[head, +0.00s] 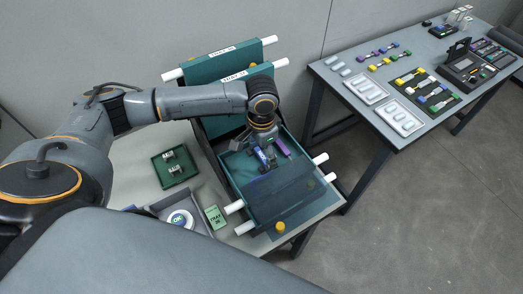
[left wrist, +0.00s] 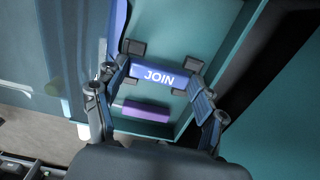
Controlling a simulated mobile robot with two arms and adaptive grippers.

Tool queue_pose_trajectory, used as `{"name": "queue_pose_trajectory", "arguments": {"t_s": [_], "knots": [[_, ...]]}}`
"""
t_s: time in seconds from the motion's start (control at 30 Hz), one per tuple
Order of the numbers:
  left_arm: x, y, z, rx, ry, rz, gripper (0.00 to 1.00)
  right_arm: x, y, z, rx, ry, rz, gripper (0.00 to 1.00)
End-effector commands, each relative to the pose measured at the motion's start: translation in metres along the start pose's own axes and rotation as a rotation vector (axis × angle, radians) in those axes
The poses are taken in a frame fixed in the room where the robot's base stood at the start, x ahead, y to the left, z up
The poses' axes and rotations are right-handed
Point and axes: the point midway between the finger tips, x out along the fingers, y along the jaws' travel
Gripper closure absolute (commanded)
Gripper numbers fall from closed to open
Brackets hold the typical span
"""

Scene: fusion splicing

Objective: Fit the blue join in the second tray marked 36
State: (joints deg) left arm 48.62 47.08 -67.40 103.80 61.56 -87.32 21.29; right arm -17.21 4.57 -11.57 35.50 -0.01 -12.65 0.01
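The blue join (head: 262,156), a short bar lettered JOIN, lies inside the open teal tray (head: 232,178). It also shows in the left wrist view (left wrist: 160,76), with small dark blocks at its corners. My left gripper (head: 263,148) points down over it. In the left wrist view the fingers (left wrist: 158,82) are spread wide, one near each end of the join; contact at the ends cannot be told. A purple piece (head: 282,148) lies beside the join, also in the left wrist view (left wrist: 146,111). My right gripper is not in view.
Labelled teal trays (head: 222,67) stand upright behind. A smoky cover (head: 277,192) spans the open tray's front. A green box (head: 174,168), a green tray card (head: 214,217) and a white OK disc (head: 180,219) lie left. A second table (head: 350,112) holds splicing parts.

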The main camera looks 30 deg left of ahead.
Motion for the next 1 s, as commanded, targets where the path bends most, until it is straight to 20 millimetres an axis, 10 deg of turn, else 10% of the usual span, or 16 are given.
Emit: {"name": "queue_pose_trajectory", "arguments": {"t_s": [0.43, 1.0], "knots": [[-0.01, 0.0, -0.001, -0.001, 0.002, 0.0, 0.25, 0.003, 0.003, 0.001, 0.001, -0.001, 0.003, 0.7], [-0.114, 0.0, -0.001, -0.001, 0.002, 0.0, 0.25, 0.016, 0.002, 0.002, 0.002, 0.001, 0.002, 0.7]]}}
